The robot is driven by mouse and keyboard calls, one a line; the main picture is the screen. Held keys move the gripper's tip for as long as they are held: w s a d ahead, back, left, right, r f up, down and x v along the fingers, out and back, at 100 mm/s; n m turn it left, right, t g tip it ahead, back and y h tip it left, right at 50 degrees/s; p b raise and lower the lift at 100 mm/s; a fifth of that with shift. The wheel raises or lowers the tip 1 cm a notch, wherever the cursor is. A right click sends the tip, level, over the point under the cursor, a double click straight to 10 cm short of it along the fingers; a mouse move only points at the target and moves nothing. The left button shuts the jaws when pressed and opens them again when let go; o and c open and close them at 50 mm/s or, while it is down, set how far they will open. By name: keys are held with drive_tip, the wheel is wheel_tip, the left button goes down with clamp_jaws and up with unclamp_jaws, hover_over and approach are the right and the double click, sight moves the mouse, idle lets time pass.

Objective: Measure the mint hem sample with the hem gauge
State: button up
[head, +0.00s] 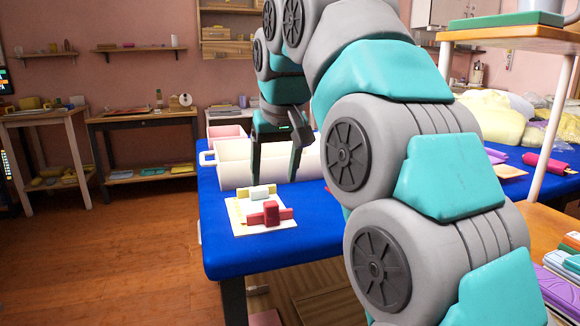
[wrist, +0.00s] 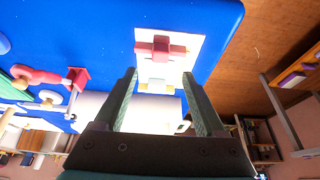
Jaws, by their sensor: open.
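Two gauge-like pieces lie on a cream sheet (head: 241,223) on the blue table. One is a red block on a red bar (head: 270,213), also in the wrist view (wrist: 160,47). The other is a pale white block (head: 260,191) on a yellow bar, farther back. I cannot tell which is the hem gauge. No mint hem sample can be made out for certain. My gripper (head: 274,186) is open and empty, pointing down near the back of the sheet. In the wrist view its fingers (wrist: 160,74) stand apart with the sheet beyond them.
Cream bins (head: 232,174) stand on the blue table (head: 310,231) behind the sheet, close to my gripper. Yellow fabric (head: 487,118) lies at the right. A raised wooden shelf (head: 500,37) stands at the right. Side tables stand at the left wall. My arm hides the middle of the table.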

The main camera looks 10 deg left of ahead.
sight(271, 203)
drive_tip(key=shift+x, duration=3.9)
clamp_jaws()
